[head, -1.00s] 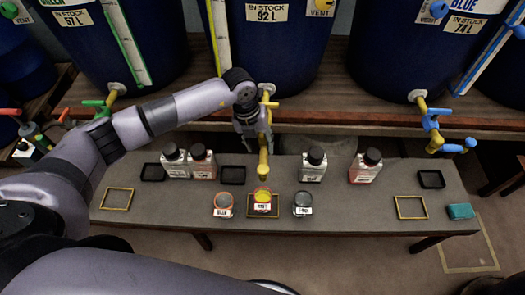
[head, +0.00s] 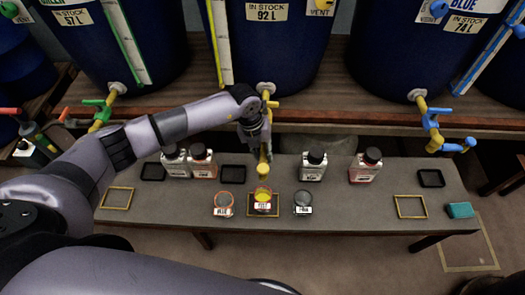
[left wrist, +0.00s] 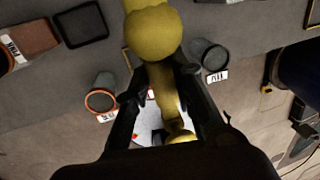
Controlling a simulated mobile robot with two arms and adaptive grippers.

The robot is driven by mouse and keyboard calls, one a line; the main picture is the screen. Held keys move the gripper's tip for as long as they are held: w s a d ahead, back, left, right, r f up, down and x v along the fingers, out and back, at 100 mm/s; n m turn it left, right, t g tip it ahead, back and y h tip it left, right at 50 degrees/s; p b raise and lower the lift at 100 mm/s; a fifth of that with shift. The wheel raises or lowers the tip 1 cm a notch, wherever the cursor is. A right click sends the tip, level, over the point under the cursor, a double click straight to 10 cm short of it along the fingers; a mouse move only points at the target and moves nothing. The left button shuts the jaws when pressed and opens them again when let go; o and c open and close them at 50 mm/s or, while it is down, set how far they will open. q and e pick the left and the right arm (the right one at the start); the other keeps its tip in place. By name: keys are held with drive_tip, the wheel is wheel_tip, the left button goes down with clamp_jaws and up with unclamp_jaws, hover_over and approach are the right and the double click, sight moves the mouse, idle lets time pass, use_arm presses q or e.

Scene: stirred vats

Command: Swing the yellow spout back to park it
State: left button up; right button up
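The yellow spout (head: 264,169) hangs from the tap of the middle blue vat (head: 268,60). It points out over the table, with its round end above the tin of yellow paint (head: 263,196). My left gripper (head: 258,138) is at the spout's pipe, pointing down. In the left wrist view, the spout (left wrist: 153,32) runs between the two dark fingers of my left gripper (left wrist: 163,80). The fingertips are close to the pipe on both sides. I cannot tell whether they press on it. My right gripper is not in view.
The right vat's tap (head: 432,125) has a blue handle. A teal sponge-like block (head: 460,210) lies at the table's right end.

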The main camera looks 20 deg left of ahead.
use_arm(q)
clamp_jaws()
